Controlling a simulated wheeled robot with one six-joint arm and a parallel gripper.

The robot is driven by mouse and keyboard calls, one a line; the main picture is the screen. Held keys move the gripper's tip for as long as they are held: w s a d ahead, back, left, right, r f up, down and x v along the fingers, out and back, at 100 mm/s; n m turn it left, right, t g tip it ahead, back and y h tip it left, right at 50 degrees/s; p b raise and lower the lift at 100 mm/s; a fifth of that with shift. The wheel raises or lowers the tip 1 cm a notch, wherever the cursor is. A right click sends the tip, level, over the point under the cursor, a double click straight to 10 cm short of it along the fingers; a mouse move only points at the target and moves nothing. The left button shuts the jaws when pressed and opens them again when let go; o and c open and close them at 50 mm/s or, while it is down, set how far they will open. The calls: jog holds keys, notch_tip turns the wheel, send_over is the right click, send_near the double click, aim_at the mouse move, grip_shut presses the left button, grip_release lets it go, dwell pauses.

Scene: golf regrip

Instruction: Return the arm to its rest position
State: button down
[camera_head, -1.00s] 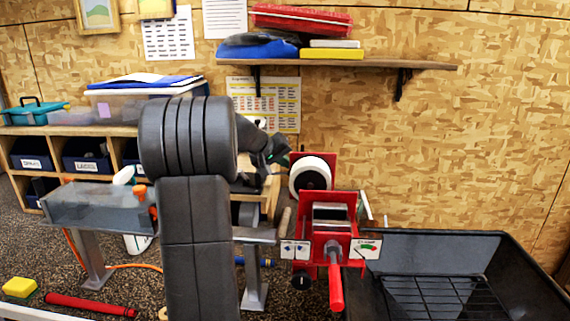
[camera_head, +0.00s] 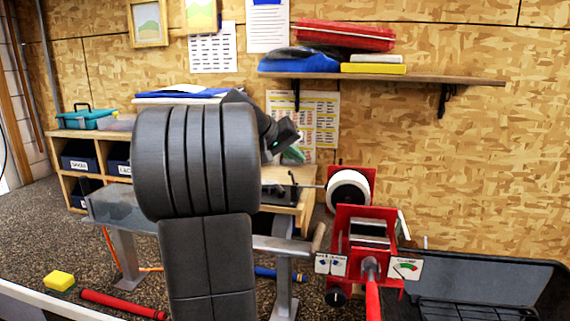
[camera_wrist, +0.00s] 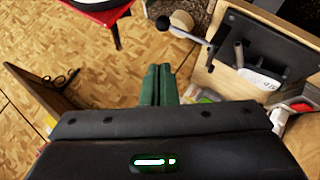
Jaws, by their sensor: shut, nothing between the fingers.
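My gripper's two green fingers (camera_wrist: 159,85) are pressed together in the wrist view, with nothing between them. In the head view my arm rises in front of me, folded at a thick ribbed joint. My gripper (camera_head: 293,153) shows only in part behind that joint, in the air in front of the wall chart. It appears apart from everything around it.
A red machine (camera_head: 366,225) with a white roll stands to the right, beside a black tub (camera_head: 480,270). A wall shelf (camera_head: 430,80) holds a red case. A wooden cubby (camera_head: 100,145) stands behind. A yellow block (camera_head: 59,280) and a red tube (camera_head: 122,304) lie low left.

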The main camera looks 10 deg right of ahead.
dwell(0.3)
jog(key=p+x, duration=0.2)
jog(key=x, duration=1.1)
jog(key=shift+d+f, duration=0.25)
